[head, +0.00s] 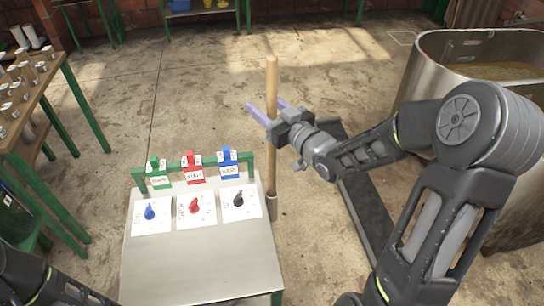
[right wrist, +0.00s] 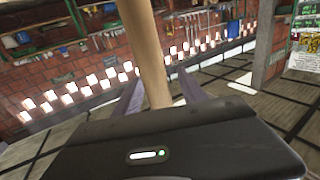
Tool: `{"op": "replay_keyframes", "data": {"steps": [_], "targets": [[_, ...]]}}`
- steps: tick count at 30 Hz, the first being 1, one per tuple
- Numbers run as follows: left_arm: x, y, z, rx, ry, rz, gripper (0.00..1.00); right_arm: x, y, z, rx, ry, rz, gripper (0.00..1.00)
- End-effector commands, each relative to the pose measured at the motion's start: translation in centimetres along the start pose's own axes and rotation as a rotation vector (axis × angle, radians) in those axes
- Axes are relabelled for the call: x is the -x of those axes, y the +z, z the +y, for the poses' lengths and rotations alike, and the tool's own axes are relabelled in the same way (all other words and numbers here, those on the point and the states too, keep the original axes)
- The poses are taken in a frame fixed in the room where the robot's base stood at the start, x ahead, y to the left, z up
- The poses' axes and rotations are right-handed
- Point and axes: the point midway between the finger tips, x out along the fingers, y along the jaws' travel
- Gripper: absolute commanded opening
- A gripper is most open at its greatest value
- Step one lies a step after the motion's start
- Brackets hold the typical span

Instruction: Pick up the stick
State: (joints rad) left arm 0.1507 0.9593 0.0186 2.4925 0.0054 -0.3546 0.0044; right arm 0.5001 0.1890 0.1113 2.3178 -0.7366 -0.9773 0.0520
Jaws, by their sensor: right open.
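The stick (head: 272,82) is a pale wooden pole. It stands upright at the right side of the control stand, its lower end in a metal holder (head: 272,207). My right gripper (head: 267,106) is open at the upper part of the stick, with its purple fingers reaching to either side of it. In the right wrist view the stick (right wrist: 150,60) rises between the two spread fingers. I cannot tell whether a finger touches it. Of my left arm, only a link shows at the lower left of the head view; its gripper is out of view.
The control stand (head: 200,262) has blue, red and black knobs and green, red and blue labelled blocks. A large metal vat (head: 425,75) stands at right. A wooden table (head: 40,90) with several small metal pieces is at left. The concrete floor behind the stick is clear.

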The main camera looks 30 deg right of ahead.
Motion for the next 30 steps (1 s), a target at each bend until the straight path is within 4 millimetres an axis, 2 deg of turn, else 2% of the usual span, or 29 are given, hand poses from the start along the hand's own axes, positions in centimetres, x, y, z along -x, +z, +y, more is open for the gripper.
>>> {"op": "replay_keyframes", "data": {"steps": [10, 28, 30], "targets": [[-0.01, 0.01, 0.01, 0.000, 0.000, 0.000, 0.36, 0.03, 0.00, 0.01, 0.000, 0.000, 0.000, 0.49], [0.00, 0.00, 0.02, 0.000, 0.000, 0.000, 0.36, 0.03, -0.01, 0.01, 0.000, 0.000, 0.000, 0.00], [0.00, 0.00, 0.02, 0.000, 0.000, 0.000, 0.36, 0.03, -0.01, 0.01, 0.000, 0.000, 0.000, 0.00]]}}
